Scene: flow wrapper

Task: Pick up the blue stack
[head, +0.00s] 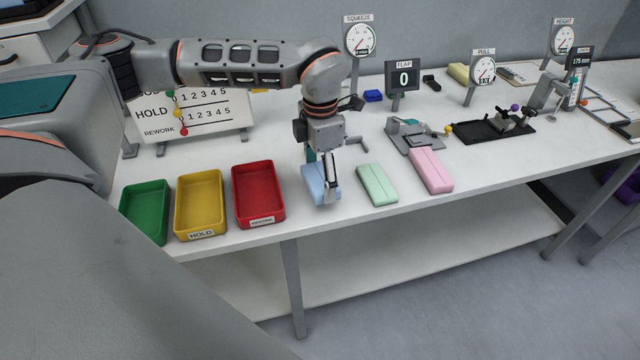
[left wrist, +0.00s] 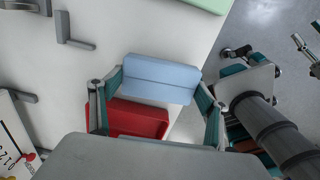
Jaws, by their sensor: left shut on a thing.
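The blue stack (head: 314,184) is a light blue block near the front edge of the white table in the head view. My left gripper (head: 323,186) reaches down over it and is shut on it, with a finger showing on its near side. In the left wrist view the blue stack (left wrist: 160,79) lies between the two fingers of the left gripper (left wrist: 155,95). Whether it touches the table or is slightly raised I cannot tell. My right gripper is not seen in the head view.
Red (head: 259,195), yellow (head: 199,205) and green (head: 145,212) trays stand to the left. A green stack (head: 377,185) and a pink stack (head: 430,170) lie to the right. A score board (head: 215,112), dials and a flap display (head: 403,78) stand behind.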

